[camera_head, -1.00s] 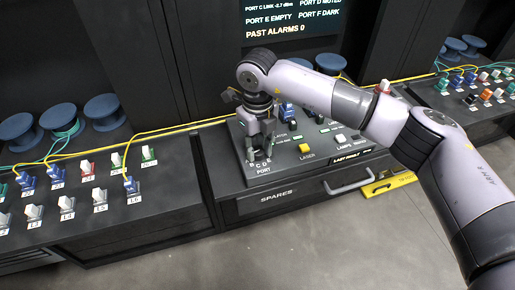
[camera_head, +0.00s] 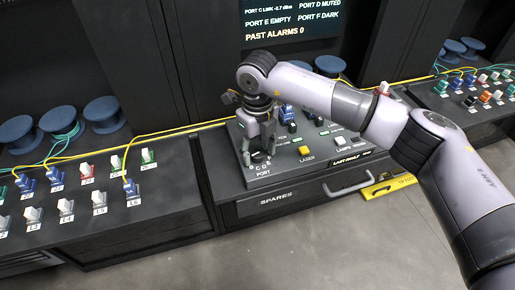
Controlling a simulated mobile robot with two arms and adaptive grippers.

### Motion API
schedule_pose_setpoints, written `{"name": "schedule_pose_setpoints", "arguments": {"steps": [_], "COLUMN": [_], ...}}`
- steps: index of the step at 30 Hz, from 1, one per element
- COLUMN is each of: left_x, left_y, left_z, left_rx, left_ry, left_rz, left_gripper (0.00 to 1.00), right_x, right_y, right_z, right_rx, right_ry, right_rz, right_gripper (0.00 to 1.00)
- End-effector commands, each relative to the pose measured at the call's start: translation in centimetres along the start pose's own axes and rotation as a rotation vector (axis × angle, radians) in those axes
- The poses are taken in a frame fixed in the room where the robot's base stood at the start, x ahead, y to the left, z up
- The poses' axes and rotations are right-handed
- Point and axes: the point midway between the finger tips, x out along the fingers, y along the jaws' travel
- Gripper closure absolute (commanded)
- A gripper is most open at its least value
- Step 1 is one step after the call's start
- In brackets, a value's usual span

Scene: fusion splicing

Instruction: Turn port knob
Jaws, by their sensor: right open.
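The port knob (camera_head: 261,157) is a small dark knob on the front left of the sloped console, above the printed letters and the word PORT. My right gripper (camera_head: 258,154) points down at it from above, with its two fingers apart on either side of the knob. The fingers partly hide the knob, and I cannot tell whether they touch it or which letter it points to. My left gripper is not in view.
A yellow LASER button (camera_head: 304,150) and a white LAMPS button (camera_head: 341,141) sit right of the knob. A SPARES drawer (camera_head: 275,201) with a handle is below. Rows of coloured connectors (camera_head: 55,178) stand on the left bench. A status screen (camera_head: 290,20) is behind.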

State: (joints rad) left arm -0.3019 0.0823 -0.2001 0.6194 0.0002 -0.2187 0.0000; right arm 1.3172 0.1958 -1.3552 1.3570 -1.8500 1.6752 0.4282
Motion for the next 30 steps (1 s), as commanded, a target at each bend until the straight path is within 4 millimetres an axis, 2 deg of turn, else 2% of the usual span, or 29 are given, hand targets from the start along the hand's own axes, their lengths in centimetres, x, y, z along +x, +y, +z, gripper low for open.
{"name": "schedule_pose_setpoints", "arguments": {"steps": [5,12,18,23,30], "left_x": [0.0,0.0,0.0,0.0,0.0], "left_y": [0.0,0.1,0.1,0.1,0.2], "left_z": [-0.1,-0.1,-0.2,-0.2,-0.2], "left_rx": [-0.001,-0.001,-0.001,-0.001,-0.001], "left_ry": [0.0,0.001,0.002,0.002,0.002], "left_rz": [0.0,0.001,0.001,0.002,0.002], "left_gripper": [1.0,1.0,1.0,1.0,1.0], "right_x": [-2.0,-7.1,-10.5,-11.8,-12.0], "right_y": [0.0,-0.1,0.0,0.0,0.0], "right_z": [0.1,0.1,0.1,0.0,0.0], "right_rx": [-0.001,0.001,0.001,0.001,0.0], "right_ry": [-0.004,-0.005,-0.003,-0.001,0.0], "right_rz": [-0.001,-0.003,-0.001,-0.001,0.0], "right_gripper": [0.51,0.51,0.51,0.51,0.51]}}
